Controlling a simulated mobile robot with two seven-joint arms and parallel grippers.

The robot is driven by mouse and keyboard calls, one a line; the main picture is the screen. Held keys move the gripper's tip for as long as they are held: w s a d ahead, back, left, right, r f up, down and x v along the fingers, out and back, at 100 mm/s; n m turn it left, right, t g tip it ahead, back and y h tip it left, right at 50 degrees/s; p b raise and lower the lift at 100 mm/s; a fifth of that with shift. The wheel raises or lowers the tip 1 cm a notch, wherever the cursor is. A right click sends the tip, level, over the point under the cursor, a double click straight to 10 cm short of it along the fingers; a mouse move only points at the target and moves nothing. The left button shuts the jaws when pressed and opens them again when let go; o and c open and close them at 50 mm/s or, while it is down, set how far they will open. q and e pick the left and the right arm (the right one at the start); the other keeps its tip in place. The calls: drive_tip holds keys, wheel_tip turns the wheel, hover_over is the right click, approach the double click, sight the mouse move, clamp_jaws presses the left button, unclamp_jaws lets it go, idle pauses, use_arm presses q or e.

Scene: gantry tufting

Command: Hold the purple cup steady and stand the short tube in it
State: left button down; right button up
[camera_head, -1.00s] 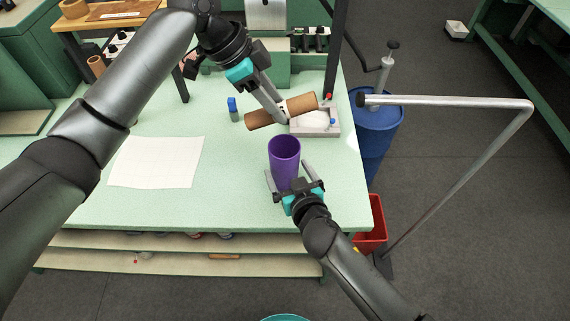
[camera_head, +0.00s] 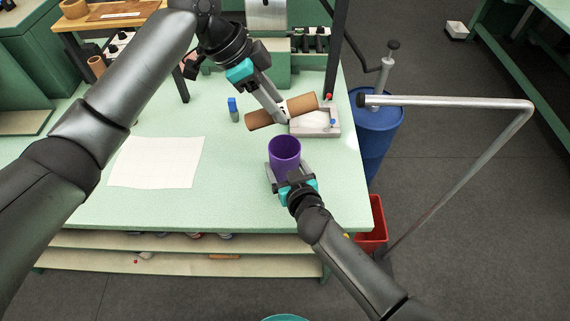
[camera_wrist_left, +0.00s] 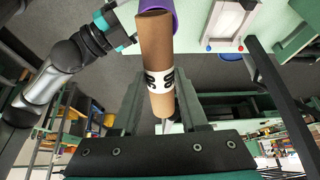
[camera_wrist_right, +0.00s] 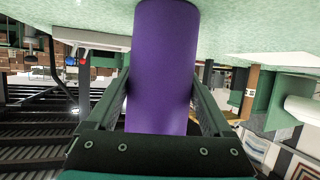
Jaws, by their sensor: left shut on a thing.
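The short tube (camera_head: 298,105) is brown with a white band bearing dark marks. My left gripper (camera_head: 283,114) is shut on it and holds it tilted above the table, beyond the cup. The tube (camera_wrist_left: 157,45) also fills the middle of the left wrist view. The purple cup (camera_head: 284,150) stands upright on the table with its mouth open upward. My right gripper (camera_head: 285,178) is low at the cup's near side, its spread fingers on both sides of it. In the right wrist view the cup (camera_wrist_right: 163,65) lies between the fingers; I cannot tell whether they touch it.
A white tray (camera_head: 330,131) lies beyond the cup, and a small blue-capped bottle (camera_head: 233,110) stands left of the tube. A white sheet (camera_head: 155,162) lies on the left. A blue drum (camera_head: 375,125) and red bin (camera_head: 373,228) stand off the table's right edge.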

drive_tip(key=c, duration=0.7)
use_arm(q)
wheel_tip(320, 180, down, 8)
drive_tip(key=shift+r, duration=0.15)
use_arm(e)
drive_tip(key=shift+o, duration=0.2)
use_arm(q)
drive_tip(key=shift+c, duration=1.8)
unclamp_jaws()
drive_tip(key=v, duration=1.2)
